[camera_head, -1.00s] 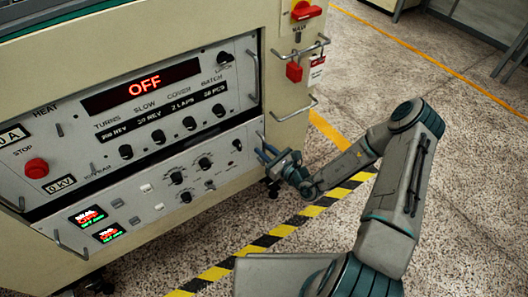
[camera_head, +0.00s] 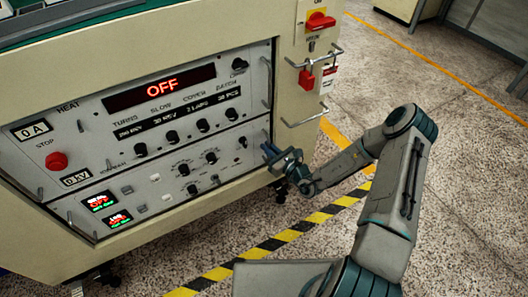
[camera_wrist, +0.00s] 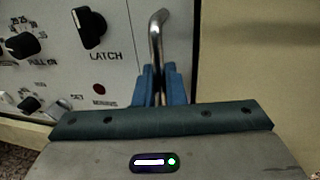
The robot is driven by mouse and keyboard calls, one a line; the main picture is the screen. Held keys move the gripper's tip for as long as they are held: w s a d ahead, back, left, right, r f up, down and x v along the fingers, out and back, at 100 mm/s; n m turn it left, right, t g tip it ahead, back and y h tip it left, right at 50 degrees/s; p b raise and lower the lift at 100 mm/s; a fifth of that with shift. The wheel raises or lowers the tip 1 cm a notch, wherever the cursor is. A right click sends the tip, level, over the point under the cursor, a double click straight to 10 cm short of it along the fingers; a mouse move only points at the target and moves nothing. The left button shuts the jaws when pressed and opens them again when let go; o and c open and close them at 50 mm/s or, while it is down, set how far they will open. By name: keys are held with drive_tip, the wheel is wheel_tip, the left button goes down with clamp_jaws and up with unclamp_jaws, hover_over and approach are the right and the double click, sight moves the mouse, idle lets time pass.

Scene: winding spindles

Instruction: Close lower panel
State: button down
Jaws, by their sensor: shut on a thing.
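The lower panel (camera_head: 152,203) is a grey control face with small knobs and two lit displays, set low in the cream cabinet. It sits close under the upper panel (camera_head: 190,118), with a dark seam between them. My gripper (camera_head: 268,151) is at the lower panel's right end. In the wrist view, the blue fingers (camera_wrist: 160,88) are shut on the upright metal handle (camera_wrist: 155,36), beside the panel face (camera_wrist: 67,75) and the black latch knob (camera_wrist: 90,28). The fingers hide the handle's lower part.
The cream cabinet (camera_head: 300,150) carries a red switch (camera_head: 320,20), a red padlock (camera_head: 306,78) and projecting bar handles right of the panels. Yellow-black floor tape (camera_head: 283,236) runs below. Speckled floor (camera_head: 470,170) to the right is open.

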drive_tip(key=shift+w+a, duration=0.1)
drive_tip(key=shift+w, duration=0.1)
drive_tip(key=c, duration=1.7)
unclamp_jaws()
drive_tip(key=shift+a, duration=0.1)
drive_tip(key=shift+s+d, duration=0.3)
drive_tip(key=shift+d, duration=0.15)
drive_tip(key=p+v, duration=0.3)
drive_tip(key=v, duration=1)
drive_tip(key=shift+p, duration=0.4)
drive_tip(key=shift+a, duration=0.15)
